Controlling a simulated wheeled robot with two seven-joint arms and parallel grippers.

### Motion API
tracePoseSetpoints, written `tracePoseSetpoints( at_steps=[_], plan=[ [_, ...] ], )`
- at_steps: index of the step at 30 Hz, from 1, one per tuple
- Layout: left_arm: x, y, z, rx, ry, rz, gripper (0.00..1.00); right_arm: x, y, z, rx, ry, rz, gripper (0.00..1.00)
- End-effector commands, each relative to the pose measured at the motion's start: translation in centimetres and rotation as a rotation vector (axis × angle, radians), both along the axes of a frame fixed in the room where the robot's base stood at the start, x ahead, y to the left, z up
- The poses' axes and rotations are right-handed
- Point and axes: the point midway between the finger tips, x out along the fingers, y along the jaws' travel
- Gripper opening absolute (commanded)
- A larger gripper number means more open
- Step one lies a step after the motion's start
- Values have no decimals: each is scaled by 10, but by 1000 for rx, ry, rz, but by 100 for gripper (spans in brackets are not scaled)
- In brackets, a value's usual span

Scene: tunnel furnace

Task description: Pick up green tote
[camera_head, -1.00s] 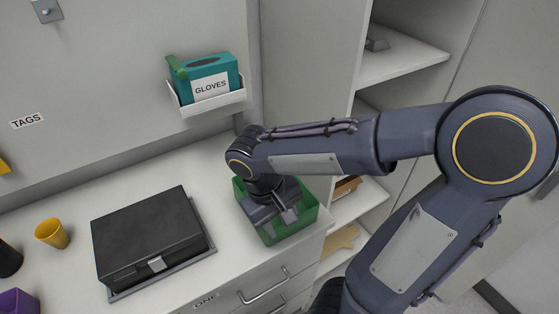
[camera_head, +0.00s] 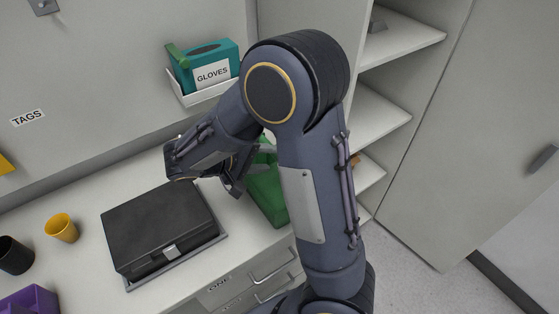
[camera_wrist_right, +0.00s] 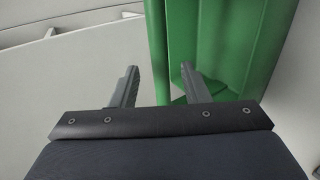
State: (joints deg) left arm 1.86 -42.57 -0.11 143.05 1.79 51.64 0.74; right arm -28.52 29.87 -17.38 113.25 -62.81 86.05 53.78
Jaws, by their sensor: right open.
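The green tote (camera_head: 268,195) stands on the counter near its right end, partly hidden behind my right arm. My right gripper (camera_head: 250,167) is at the tote's left side, and the arm hides part of it. In the right wrist view the gripper (camera_wrist_right: 160,85) is open. Its two fingers are apart, with the edge of a wall of the green tote (camera_wrist_right: 157,45) between them; one finger is outside the tote and the other is on the inner side. I cannot tell whether either finger touches the wall. My left gripper is not in view.
A black case (camera_head: 160,235) lies on the counter just left of the tote. A yellow cup (camera_head: 62,228), a black cup (camera_head: 14,256) and a purple bin (camera_head: 30,300) are further left. A glove box (camera_head: 207,68) hangs on the wall behind. Open shelves (camera_head: 385,120) stand at right.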

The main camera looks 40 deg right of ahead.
Motion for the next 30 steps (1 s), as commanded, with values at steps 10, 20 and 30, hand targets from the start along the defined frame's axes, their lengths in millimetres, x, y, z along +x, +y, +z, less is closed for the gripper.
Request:
tracePoseSetpoints(
  at_steps=[10, 20, 30],
  plan=[
    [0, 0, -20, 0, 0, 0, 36, -4, -34, -23, 1, 0, -1, 42],
    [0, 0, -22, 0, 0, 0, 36, -4, -39, -24, 1, 1, 1, 42],
    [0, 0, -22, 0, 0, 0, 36, -4, -39, -24, 1, 1, 1, 26]
  ],
)
